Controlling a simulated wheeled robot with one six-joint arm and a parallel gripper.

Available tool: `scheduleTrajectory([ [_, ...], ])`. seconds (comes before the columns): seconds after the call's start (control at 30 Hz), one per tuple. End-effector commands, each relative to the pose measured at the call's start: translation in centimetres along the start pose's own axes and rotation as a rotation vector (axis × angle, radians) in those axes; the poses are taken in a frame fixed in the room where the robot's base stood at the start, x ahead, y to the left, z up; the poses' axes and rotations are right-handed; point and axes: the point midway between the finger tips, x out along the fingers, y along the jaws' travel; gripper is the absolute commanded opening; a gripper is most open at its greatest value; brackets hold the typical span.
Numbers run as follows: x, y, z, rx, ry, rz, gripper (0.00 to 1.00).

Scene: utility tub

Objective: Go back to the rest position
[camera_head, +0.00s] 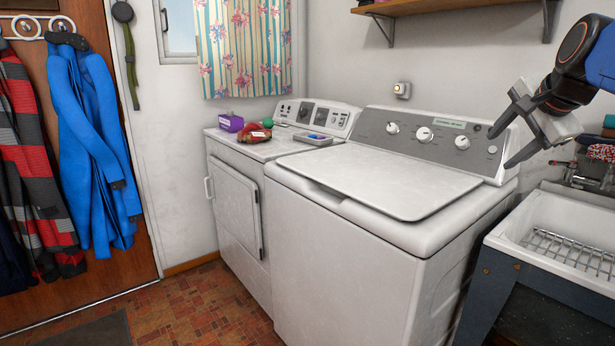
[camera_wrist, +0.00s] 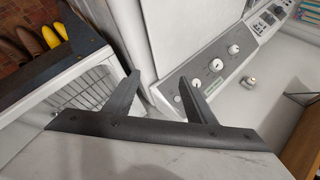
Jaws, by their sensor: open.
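My gripper (camera_head: 500,150) is raised at the right of the head view, in front of the wall and above the utility tub (camera_head: 510,237). Its two fingers are spread, with nothing between them. In the wrist view my gripper (camera_wrist: 159,79) also shows its fingers apart and empty. The tub with its wire rack (camera_wrist: 85,90) lies at the left there, and the washer's control panel (camera_wrist: 222,75) lies beyond the right finger.
The white washer (camera_head: 370,180) stands left of the tub, with a clear lid. A wooden shelf (camera_head: 420,6) hangs above. Floor shows at lower left.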

Motion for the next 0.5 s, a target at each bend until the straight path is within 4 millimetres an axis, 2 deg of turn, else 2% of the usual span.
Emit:
scheduleTrajectory([
  [0.17,0.8,3.8,3.8,-0.161,-0.037,0.040,0.50],
  [0.27,1.4,6.8,6.5,-0.285,-0.067,0.067,0.50],
  [0.37,2.0,11.0,9.8,-0.452,-0.109,0.099,0.50],
  [0.5,3.1,18.3,14.5,-0.727,-0.182,0.143,0.50],
])
